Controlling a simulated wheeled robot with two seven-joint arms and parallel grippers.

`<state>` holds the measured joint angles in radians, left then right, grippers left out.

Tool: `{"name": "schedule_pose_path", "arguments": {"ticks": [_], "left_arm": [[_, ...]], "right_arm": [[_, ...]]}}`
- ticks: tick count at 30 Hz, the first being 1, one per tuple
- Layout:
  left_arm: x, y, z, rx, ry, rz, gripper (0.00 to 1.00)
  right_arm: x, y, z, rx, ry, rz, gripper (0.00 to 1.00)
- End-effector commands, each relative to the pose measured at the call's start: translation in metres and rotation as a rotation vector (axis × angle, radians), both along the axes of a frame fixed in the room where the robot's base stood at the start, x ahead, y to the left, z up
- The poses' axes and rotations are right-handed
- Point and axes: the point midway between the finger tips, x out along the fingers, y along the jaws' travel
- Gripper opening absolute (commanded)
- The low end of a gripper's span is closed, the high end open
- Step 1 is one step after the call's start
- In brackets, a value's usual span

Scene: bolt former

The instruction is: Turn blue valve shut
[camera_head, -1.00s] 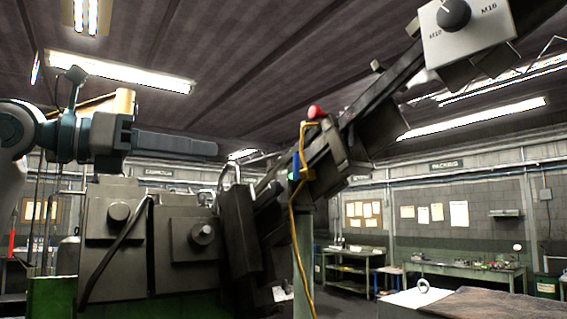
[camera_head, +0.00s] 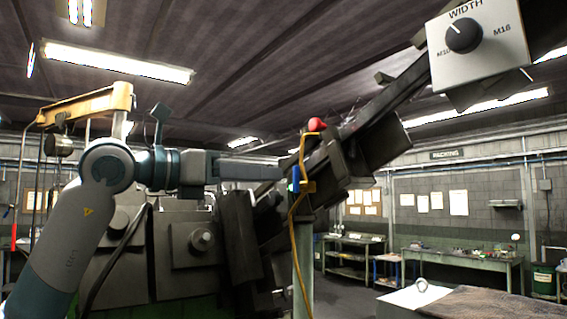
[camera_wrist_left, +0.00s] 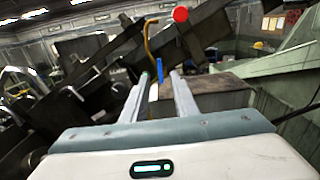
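The blue valve handle (camera_head: 295,174) is a small upright blue lever on the yellow hose line at the side of the dark machine. It also shows in the left wrist view (camera_wrist_left: 159,71), between and apparently just beyond my fingertips. My left gripper (camera_head: 281,173) reaches in from the left, its fingers level and pointing at the valve. In the left wrist view the gripper (camera_wrist_left: 161,76) is open, with a gap between the fingers and nothing held. I cannot tell whether a finger touches the valve. My right gripper is not in view.
A red knob (camera_head: 316,125) sits just above the valve. The yellow hose (camera_head: 297,240) hangs below it along a green-grey post. The machine's sloping dark beam rises to a white WIDTH dial box (camera_head: 477,45) at the upper right. Workbenches stand at the back right.

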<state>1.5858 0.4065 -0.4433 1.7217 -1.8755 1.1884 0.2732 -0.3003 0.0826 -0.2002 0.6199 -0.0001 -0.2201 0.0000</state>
Motion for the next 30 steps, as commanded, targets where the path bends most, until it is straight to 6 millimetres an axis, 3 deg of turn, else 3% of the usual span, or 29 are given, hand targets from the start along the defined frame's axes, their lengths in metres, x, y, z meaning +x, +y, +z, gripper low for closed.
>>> {"name": "schedule_pose_path", "arguments": {"ticks": [3, 10, 23, 27, 30], "left_arm": [[0.013, -0.017, 0.004, 0.001, 0.004, -0.001, 0.27], [0.028, -0.038, 0.002, 0.000, 0.002, 0.000, 0.27], [0.032, -0.044, 0.000, 0.001, 0.001, 0.001, 0.27], [0.032, -0.044, 0.000, 0.001, 0.001, 0.001, 0.00], [0.032, -0.044, 0.000, 0.000, 0.001, 0.001, 0.00]], "right_arm": [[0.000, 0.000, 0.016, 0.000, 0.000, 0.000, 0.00], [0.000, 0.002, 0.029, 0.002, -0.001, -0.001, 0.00], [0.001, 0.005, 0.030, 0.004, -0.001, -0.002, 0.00], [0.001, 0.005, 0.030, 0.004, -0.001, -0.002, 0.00], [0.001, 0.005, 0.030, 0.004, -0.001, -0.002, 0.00]]}}
